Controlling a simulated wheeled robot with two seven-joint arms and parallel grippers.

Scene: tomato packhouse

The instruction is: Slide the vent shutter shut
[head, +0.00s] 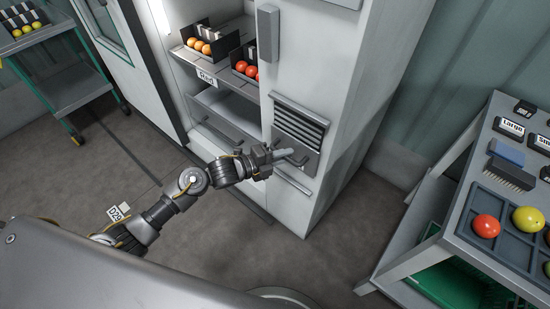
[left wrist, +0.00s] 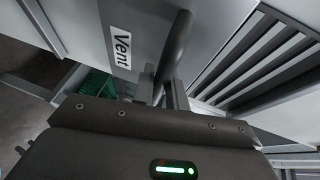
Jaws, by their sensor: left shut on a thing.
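The vent (head: 300,126) is a set of dark horizontal slots in the front of the grey cabinet. Its slots also show in the left wrist view (left wrist: 262,65). The shutter plate (head: 309,163) lies below the slots, which are uncovered. My left gripper (head: 279,155) is at the shutter's handle. In the left wrist view its fingers (left wrist: 165,92) are shut on the dark, round handle bar (left wrist: 176,45). A "Vent" label (left wrist: 121,47) is beside the handle. My right gripper is not in view.
Shelves left of the vent hold bins of orange (head: 202,47) and red tomatoes (head: 246,70). A drawer handle (head: 293,182) is below the shutter. A grey table (head: 456,226) with a tomato tray stands at the right. A trolley (head: 66,90) stands at the far left.

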